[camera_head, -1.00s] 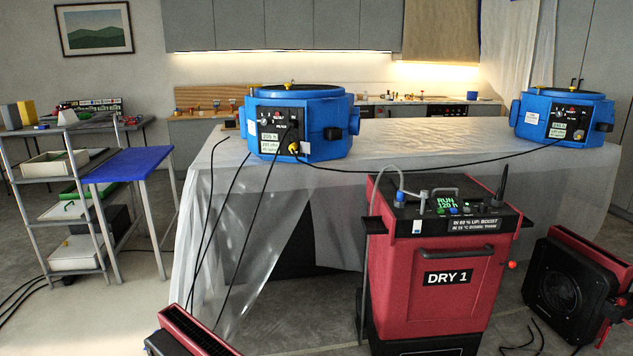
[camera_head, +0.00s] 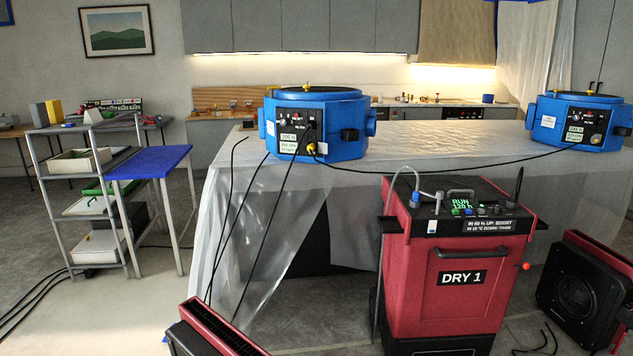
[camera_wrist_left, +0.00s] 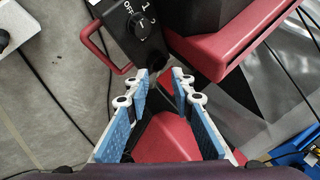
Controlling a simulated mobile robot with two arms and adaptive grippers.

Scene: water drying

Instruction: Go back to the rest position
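My left gripper (camera_wrist_left: 160,105) shows in the left wrist view, with its two blue-padded fingers spread apart and nothing between them. Beyond the fingertips are a black box with a dial marked OFF (camera_wrist_left: 140,25) and a red handle (camera_wrist_left: 105,45), beside red housing parts. I cannot tell whether the fingers touch anything. Neither gripper shows in the head view, and my right gripper is in no frame.
A red dryer marked DRY 1 (camera_head: 461,278) stands before the plastic-covered table (camera_head: 420,140). Blue machines (camera_head: 340,130) (camera_head: 545,120) sit on the table. A red fan unit (camera_head: 585,290) is at right, another red unit (camera_head: 215,330) at bottom.

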